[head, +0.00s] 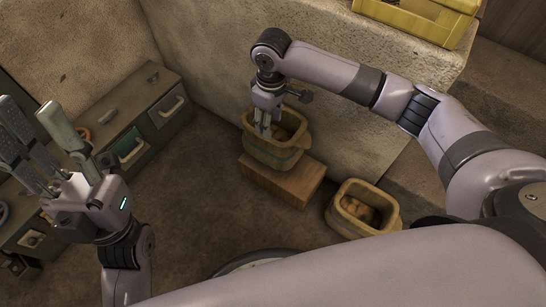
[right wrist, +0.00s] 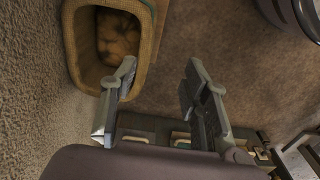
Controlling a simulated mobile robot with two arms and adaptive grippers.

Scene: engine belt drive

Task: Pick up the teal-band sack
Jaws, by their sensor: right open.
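The teal-band sack (head: 272,155) is a tan, open-topped sack with a teal stripe and brown contents. It stands upright on a wooden block beside the wall. My right gripper (head: 264,130) points down at the sack's mouth in the head view, open. In the right wrist view the sack (right wrist: 147,50) is at the upper left. One finger of the right gripper (right wrist: 160,68) overlaps its rim and the other is out to the right, with nothing between them. Contact cannot be told. My left gripper (head: 32,108) is raised at the left, fingers apart and empty.
The wooden block (head: 283,180) carries the sack. A second tan sack (head: 363,207) with a yellowish rim stands on the floor to its right. Drawer cabinets (head: 125,125) line the left wall. A yellow crate (head: 418,18) sits on the ledge above. Brown floor (head: 195,205) is clear between.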

